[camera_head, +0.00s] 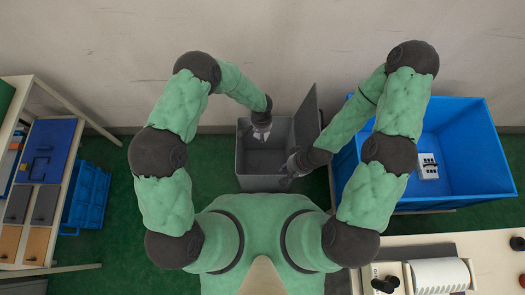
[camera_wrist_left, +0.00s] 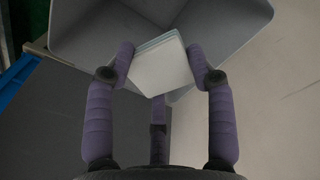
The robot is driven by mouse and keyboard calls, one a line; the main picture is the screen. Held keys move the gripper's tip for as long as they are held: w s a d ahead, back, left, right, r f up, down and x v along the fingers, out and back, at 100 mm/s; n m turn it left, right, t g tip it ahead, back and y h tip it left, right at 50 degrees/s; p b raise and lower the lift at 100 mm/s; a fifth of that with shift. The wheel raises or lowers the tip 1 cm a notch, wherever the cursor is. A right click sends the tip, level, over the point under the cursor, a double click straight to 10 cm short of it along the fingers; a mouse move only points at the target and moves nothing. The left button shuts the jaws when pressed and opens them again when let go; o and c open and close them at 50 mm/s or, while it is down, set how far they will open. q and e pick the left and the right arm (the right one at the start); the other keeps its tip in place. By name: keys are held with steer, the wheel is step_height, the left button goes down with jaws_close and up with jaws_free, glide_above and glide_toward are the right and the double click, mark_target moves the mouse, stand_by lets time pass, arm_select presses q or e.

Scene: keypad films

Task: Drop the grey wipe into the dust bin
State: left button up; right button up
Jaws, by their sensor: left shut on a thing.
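The dust bin (camera_head: 262,183) is a grey box on the floor by the wall, its grey lid (camera_head: 308,115) standing open on the right. Its wall and inside also show at the top of the left wrist view (camera_wrist_left: 95,30). My left gripper (camera_head: 262,128) is over the bin's opening. In the left wrist view my left gripper (camera_wrist_left: 162,68) is shut on the grey wipe (camera_wrist_left: 162,68), a pale flat square with a bluish edge. My right gripper (camera_head: 287,178) is at the bin's front right corner; its fingers are too small to read.
A large blue crate (camera_head: 480,170) with a small white item (camera_head: 428,166) inside stands to the right. A shelf (camera_head: 45,105) and a blue crate (camera_head: 88,195) are at the left. A table (camera_head: 490,250) is at the lower right.

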arm_select(q)
step_height(320, 180, down, 5)
steer(key=shift+f+b, duration=0.1)
steer(key=shift+b, duration=1.05)
steer(key=o, duration=1.3)
step_height(320, 180, up, 12)
steer(key=shift+r, duration=0.1)
steer(key=s+a+f+n+h, duration=0.2)
steer(key=s+a+n, duration=0.2)
steer(key=s, duration=0.5)
steer(key=s+a+f+n+h, duration=0.2)
steer(key=s+a, duration=0.4)
steer(key=s, duration=0.3)
steer(key=shift+f+n, duration=0.5)
steer(key=shift+n, duration=0.6)
